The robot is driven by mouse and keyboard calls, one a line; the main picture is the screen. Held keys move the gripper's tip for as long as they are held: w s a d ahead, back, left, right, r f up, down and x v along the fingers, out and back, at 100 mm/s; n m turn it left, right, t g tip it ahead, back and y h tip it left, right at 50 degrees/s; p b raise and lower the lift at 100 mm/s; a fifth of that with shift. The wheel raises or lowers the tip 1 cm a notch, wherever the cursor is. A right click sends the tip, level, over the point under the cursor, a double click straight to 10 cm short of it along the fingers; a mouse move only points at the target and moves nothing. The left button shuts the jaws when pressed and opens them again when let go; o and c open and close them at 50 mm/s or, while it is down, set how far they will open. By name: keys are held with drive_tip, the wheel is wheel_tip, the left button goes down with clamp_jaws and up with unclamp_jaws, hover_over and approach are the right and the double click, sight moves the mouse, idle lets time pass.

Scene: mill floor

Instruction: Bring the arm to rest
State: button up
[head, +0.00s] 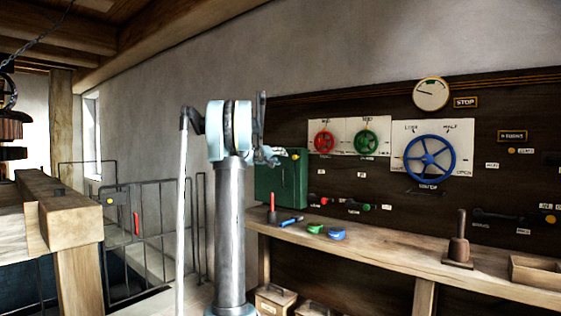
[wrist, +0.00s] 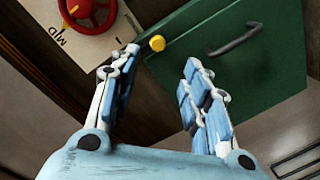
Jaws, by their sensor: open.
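My gripper (wrist: 164,90) is open in the wrist view, with its two blue-padded fingers spread and nothing between them. Beyond it is a green box (wrist: 250,60) with a dark handle and a yellow knob (wrist: 157,43). In the head view my gripper (head: 272,155) is up beside my grey column, in front of the green box (head: 285,182), seen small. My arm is folded by the top of the column. I cannot tell from these views whether the fingers touch the box.
A dark wall panel carries a red wheel (head: 324,142), a green wheel (head: 366,143), a blue wheel (head: 430,160) and a gauge (head: 430,94). Below runs a wooden bench (head: 400,252) with small tools. Metal railings (head: 150,225) and a timber post (head: 70,222) stand left.

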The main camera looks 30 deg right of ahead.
drive_tip(key=shift+s+a, duration=0.1)
drive_tip(key=shift+a, duration=0.05)
idle(0.4)
drive_tip(key=s+a+f+n+g+y, duration=0.2)
drive_tip(key=s+a+f+y, duration=0.6)
drive_tip(key=s+a+f, duration=1.3)
drive_tip(key=s+a+f+n+g+y, duration=0.2)
drive_tip(key=s+a+f+y, duration=0.5)
drive_tip(key=s+a+f, duration=1.5)
drive_tip(key=s+a, duration=0.5)
drive_tip(key=s, duration=0.2)
drive_tip(key=shift+s+a+n+y, duration=0.2)
drive_tip(key=shift+n+y, duration=0.2)
drive_tip(key=shift+w+f, duration=0.1)
drive_tip(key=shift+f, duration=0.05)
drive_tip(key=shift+w+f, duration=0.15)
drive_tip(key=shift+w, duration=0.2)
